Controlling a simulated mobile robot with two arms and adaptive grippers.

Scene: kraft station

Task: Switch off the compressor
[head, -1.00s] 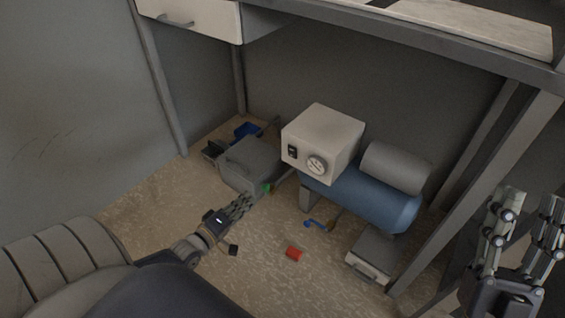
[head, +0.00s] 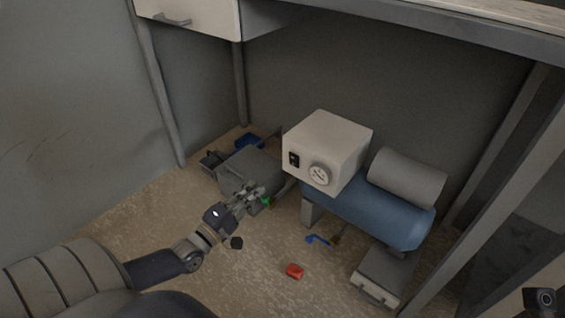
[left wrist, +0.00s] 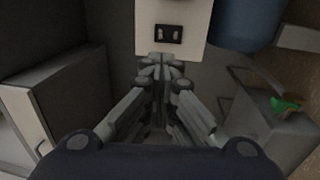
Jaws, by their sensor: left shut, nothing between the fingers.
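The compressor stands under the bench: a white box (head: 335,142) above a blue tank (head: 375,208). A black switch (head: 294,160) and a round gauge (head: 320,174) are on the box's front. In the left wrist view the switch (left wrist: 168,34) is dark with two light marks; its position is unclear. My left gripper (head: 262,192) is shut and empty, below and left of the box in the head view. In the left wrist view its fingertips (left wrist: 165,62) appear just below the switch; contact cannot be told. A dark part of my right gripper (head: 540,298) shows at the lower right, fingers unseen.
A grey case (head: 245,165) lies behind my left gripper. A red piece (head: 294,271), a blue-handled item (head: 318,240) and a grey box (head: 382,278) are on the floor. Bench legs (head: 157,95) stand at the sides.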

